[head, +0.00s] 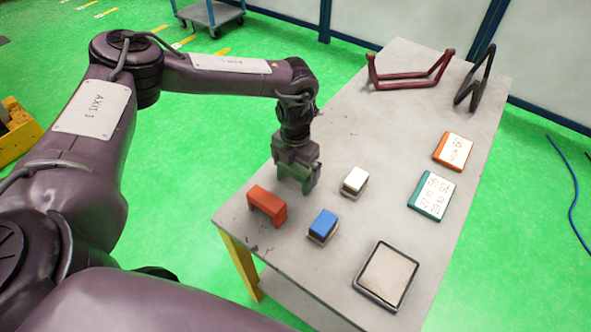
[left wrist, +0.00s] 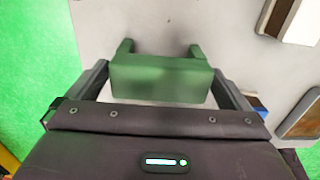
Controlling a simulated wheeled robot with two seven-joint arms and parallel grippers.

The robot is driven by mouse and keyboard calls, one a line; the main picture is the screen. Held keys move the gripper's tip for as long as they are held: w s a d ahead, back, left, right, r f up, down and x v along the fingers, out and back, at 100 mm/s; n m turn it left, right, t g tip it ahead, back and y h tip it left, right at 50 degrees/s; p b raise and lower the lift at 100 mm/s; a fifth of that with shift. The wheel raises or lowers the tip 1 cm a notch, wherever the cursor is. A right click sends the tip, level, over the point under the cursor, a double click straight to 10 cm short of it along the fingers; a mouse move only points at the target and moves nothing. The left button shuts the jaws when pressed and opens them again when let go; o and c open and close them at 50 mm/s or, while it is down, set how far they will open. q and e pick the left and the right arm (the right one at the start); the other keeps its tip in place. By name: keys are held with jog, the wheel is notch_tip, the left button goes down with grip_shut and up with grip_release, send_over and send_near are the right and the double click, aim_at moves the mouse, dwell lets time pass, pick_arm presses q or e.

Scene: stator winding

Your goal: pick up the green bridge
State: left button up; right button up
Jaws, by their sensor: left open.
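The green bridge (left wrist: 160,78) lies on the grey table in the left wrist view, its two legs pointing up the picture. In the head view only a little of the green bridge (head: 314,176) shows, behind my left gripper (head: 296,180). My left gripper also shows in the left wrist view (left wrist: 165,95). It is open, with one finger at each end of the bridge. I cannot tell whether the fingers touch it. My right gripper is not in view.
On the table (head: 310,240) are a red bridge (head: 267,205), a blue-topped block (head: 323,225), a white-topped block (head: 355,181), a square tray (head: 386,275), a teal card (head: 431,196) and an orange card (head: 453,151). Red (head: 410,72) and black (head: 475,78) frames stand at the back.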

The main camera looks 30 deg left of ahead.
pick_arm(q)
jog(key=c, duration=0.9)
